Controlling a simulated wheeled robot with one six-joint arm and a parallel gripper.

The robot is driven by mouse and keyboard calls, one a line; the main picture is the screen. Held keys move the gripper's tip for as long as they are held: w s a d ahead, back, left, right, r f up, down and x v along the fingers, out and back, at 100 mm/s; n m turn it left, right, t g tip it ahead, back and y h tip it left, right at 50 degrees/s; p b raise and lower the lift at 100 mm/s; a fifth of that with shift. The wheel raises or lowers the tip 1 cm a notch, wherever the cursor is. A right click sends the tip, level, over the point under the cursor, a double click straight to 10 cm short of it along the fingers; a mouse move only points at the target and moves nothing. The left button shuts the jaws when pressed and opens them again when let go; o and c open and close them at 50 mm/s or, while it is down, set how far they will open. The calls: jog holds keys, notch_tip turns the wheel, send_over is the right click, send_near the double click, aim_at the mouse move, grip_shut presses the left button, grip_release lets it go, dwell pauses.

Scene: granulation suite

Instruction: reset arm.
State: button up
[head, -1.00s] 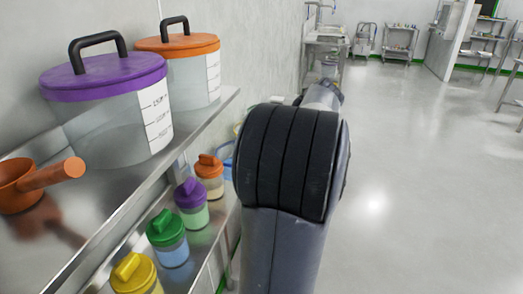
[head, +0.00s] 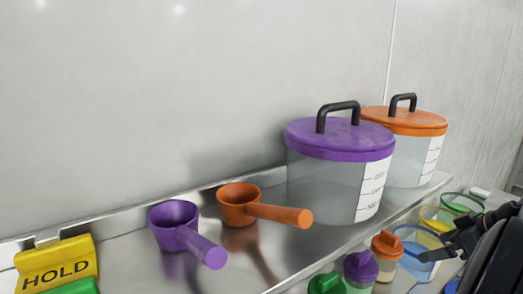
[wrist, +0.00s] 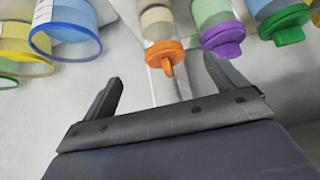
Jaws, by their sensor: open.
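My gripper (wrist: 162,72) shows in the wrist view with its two dark fingers spread wide and nothing between them. In the head view my gripper (head: 450,240) is partly visible at the right edge, close to the lower-shelf containers. In the wrist view an orange-lidded jar (wrist: 160,22) appears beyond the gap between the fingers. It seems apart from them. Most of my arm is out of the head view.
The upper shelf holds a purple scoop (head: 173,225), an orange scoop (head: 240,205), a purple-lidded bin (head: 335,185) and an orange-lidded bin (head: 407,155). A yellow HOLD sign (head: 55,265) stands at left. Lidded jars and open coloured-rim cups (head: 415,240) crowd the lower shelf.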

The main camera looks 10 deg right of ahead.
jog(key=p, duration=0.2)
send_near(392, 235)
jog(key=d+x, duration=0.1)
jog(key=x, duration=0.6)
jog(key=a+x, duration=0.1)
jog(key=x, duration=0.2)
jog(key=shift+r, duration=0.3)
jog(key=shift+w+f+b, duration=0.1)
jog(key=shift+f+b, duration=0.35)
jog(key=shift+b, duration=0.2)
jog(key=shift+r, duration=0.15)
